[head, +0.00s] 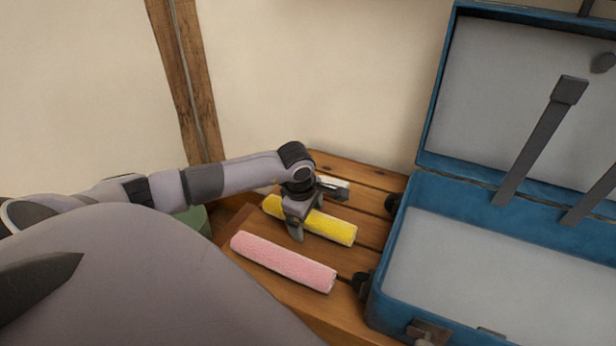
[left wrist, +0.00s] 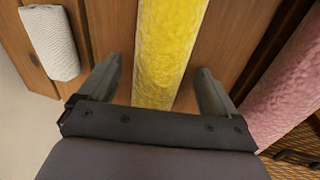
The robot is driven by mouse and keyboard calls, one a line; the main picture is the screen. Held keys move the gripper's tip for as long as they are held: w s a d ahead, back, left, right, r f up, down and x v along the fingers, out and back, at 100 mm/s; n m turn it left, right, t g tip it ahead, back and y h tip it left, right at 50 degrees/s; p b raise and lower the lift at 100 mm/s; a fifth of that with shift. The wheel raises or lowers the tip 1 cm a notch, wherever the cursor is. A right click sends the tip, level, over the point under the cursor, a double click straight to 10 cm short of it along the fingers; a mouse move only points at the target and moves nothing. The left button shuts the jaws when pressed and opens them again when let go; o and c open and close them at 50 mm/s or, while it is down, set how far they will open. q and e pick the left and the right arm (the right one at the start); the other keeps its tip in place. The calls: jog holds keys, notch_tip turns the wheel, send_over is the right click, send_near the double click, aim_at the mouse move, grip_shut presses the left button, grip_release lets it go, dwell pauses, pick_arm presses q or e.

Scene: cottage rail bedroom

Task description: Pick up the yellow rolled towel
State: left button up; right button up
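The yellow rolled towel (head: 335,227) lies on the slatted wooden bench top in the head view. My left gripper (head: 302,220) is over its middle and hides part of it. In the left wrist view the yellow towel (left wrist: 167,45) runs between the two fingers of my left gripper (left wrist: 162,88). The fingers are spread, one on each side of the towel, with gaps on both sides. My right gripper is not in view.
A pink rolled towel (head: 284,262) lies nearer on the wooden bench (head: 372,222). A white roll (left wrist: 49,42) lies on the yellow towel's other side. An open blue suitcase (head: 400,290) stands at the right, its grey interior empty in view. A plain wall is behind.

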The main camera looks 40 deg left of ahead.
pick_arm(q)
jog(key=c, duration=1.2)
jog(key=shift+o, duration=0.2)
jog(key=shift+r, duration=0.15)
